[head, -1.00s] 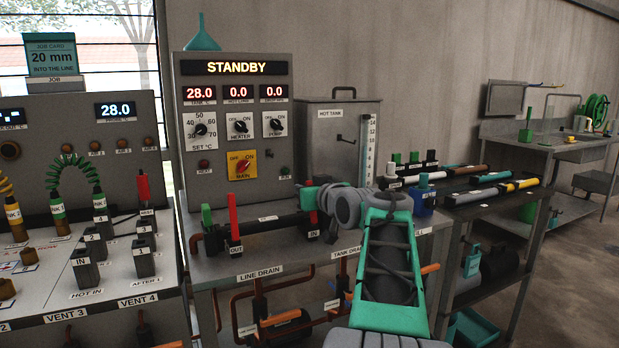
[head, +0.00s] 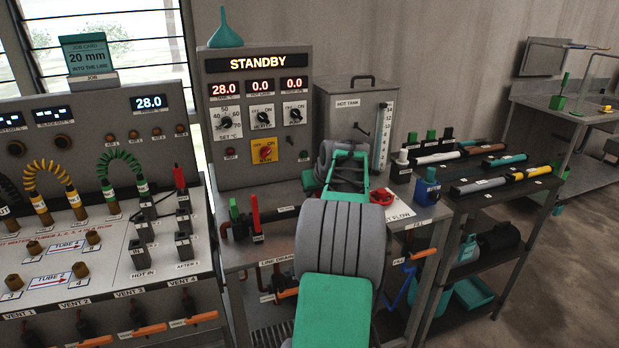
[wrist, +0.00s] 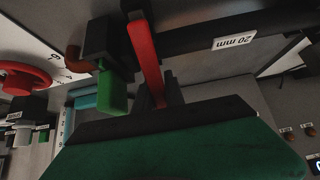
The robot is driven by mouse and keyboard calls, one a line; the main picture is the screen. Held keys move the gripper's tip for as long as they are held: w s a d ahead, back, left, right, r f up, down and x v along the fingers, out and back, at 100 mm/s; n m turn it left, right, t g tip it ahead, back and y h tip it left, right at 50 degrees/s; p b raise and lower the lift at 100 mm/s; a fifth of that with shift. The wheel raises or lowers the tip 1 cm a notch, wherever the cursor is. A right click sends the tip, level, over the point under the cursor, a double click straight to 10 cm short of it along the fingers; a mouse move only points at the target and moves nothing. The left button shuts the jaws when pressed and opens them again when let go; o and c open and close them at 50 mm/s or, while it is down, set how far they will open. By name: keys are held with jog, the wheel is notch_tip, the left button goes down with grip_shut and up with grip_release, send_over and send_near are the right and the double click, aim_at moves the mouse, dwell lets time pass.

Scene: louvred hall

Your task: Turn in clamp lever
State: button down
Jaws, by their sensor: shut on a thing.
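In the wrist view, the red lever (wrist: 145,55) of the in clamp runs from the black clamp by the tube down to my gripper (wrist: 164,98). My gripper is shut on its free end; the dark fingers partly hide the grip. A green block (wrist: 112,92) on a black post is beside the lever. The black tube (wrist: 195,36) carries a 20 mm label. In the head view my arm hides the in clamp and my fingers. The other clamp's upright red lever (head: 256,214) shows at left, with a green piece (head: 234,210) beside it.
The control cabinet (head: 262,120) reads STANDBY behind the tube. The hot tank (head: 345,105) stands behind my arm. A red handwheel (head: 381,196) is right of my arm and also shows in the wrist view (wrist: 22,78). A rack of tubes (head: 480,185) stands at right.

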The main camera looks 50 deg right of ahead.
jog(key=shift+f, duration=0.15)
dwell(0.3)
jog(key=c, duration=1.4)
grip_release()
jog(key=v, duration=0.8)
jog(key=shift+w+d, duration=0.1)
jog(key=shift+w, duration=0.05)
jog(key=shift+c, duration=0.4)
